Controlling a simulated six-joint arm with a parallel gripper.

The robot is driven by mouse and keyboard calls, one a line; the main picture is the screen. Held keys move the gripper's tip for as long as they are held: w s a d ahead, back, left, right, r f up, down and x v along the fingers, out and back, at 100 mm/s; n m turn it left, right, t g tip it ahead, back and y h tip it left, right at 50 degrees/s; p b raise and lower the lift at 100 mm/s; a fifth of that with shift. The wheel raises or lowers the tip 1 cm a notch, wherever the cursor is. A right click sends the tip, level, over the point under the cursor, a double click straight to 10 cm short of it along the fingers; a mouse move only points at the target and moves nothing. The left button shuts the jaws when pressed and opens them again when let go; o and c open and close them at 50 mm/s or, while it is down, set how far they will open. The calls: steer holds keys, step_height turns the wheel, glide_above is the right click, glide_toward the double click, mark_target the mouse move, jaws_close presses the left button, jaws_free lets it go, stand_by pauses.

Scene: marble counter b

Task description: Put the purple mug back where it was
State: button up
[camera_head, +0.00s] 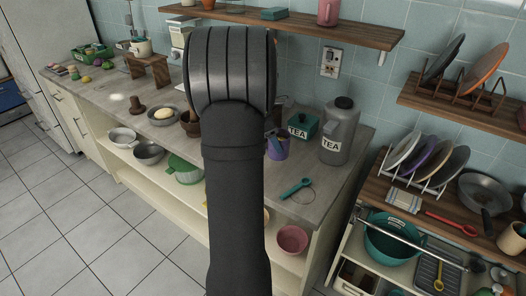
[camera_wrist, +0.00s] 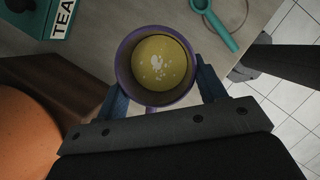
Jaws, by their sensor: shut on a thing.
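The purple mug (camera_head: 277,150) is at the right part of the marble-grey counter in the head view, largely beside and behind my dark arm. In the wrist view the mug (camera_wrist: 124,62) is seen from above, its round mouth filled by a yellow thing with white specks (camera_wrist: 160,62). My gripper (camera_wrist: 161,93) has a blue finger on each side of the mug and is shut on it. The mug looks upright. Whether its base touches the counter is hidden.
A teal tea box (camera_head: 303,127) and grey tea canister (camera_head: 338,140) stand right of the mug. A teal-handled tool (camera_head: 294,188) lies nearer the counter's front edge. An orange thing (camera_wrist: 28,130) shows at left in the wrist view.

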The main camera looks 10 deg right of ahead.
steer(key=shift+w+a+f, duration=0.5)
steer(key=shift+a+f, duration=0.05)
steer(key=shift+f, duration=0.55)
steer(key=shift+w+a+f, duration=0.5)
steer(key=shift+w+f, duration=0.05)
steer(key=shift+f, duration=0.55)
steer(key=shift+w+a+f, duration=0.5)
steer(key=shift+a+f, duration=0.05)
steer(key=shift+f, duration=0.55)
steer(key=shift+f, duration=0.1)
steer(key=o, duration=1.4)
steer(key=v, duration=1.2)
steer(key=shift+d, duration=0.1)
